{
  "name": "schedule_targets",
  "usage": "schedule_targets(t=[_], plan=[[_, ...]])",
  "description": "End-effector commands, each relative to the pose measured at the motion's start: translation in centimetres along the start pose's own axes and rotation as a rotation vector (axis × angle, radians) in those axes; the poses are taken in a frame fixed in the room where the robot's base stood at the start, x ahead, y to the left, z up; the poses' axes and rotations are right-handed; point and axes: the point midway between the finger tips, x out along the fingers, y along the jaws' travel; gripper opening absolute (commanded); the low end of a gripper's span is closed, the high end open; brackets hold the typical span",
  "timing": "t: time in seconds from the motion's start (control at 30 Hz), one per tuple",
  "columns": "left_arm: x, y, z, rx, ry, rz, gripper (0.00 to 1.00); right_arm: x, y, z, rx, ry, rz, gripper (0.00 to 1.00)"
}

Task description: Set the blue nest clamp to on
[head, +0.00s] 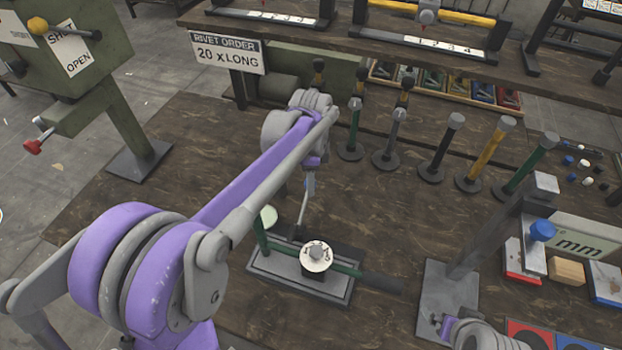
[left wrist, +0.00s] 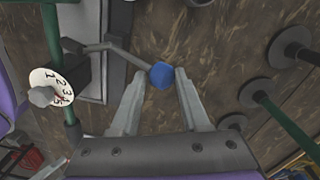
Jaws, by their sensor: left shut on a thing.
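The nest clamp is a thin grey lever (left wrist: 120,58) with a round blue knob (left wrist: 162,75) at its end. It stands on the grey base plate (head: 290,278) of a small green-framed fixture. My left gripper (head: 310,185) reaches down over this fixture. In the left wrist view its two fingers (left wrist: 155,98) are shut on the blue knob from either side. In the head view the knob is hidden by the gripper, and the lever slants up to it. No on or off marking is readable.
A white numbered dial (head: 317,257) sits on the fixture, with a green dark-gripped handle (head: 375,282) beside it. Several upright posts (head: 440,150) stand behind to the right. A press with another blue knob (head: 542,231) stands at the right. Bare wood lies left of the fixture.

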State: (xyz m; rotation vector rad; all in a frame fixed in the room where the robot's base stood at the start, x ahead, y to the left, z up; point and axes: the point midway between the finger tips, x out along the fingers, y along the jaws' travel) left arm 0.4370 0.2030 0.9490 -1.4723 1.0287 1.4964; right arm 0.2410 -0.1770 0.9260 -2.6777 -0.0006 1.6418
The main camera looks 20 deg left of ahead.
Motion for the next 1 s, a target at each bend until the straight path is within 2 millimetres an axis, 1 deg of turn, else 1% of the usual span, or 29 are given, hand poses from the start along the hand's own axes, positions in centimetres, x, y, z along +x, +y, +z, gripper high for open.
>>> schedule_targets(t=[0.03,0.23,0.47,0.67,1.0], plan=[[0.0,-0.3,0.0,0.0,0.0,-0.008,0.0,0.0,0.0,0.0,0.0,0.0,0.0,1.0],[-0.1,-0.2,0.1,0.0,0.002,-0.015,0.0,-0.1,0.0,-0.1,0.0,0.0,0.0,1.0],[-0.8,0.6,0.3,0.0,0.023,-0.08,0.0,-0.4,0.0,-0.4,0.0,0.003,0.0,1.0],[-1.9,2.1,0.8,0.002,0.066,-0.21,0.0,-1.1,0.0,-1.1,0.0,0.009,0.0,1.0],[-3.4,5.7,1.9,0.004,0.165,-0.511,0.0,-2.5,0.0,-2.6,0.0,0.022,0.0,1.0]])
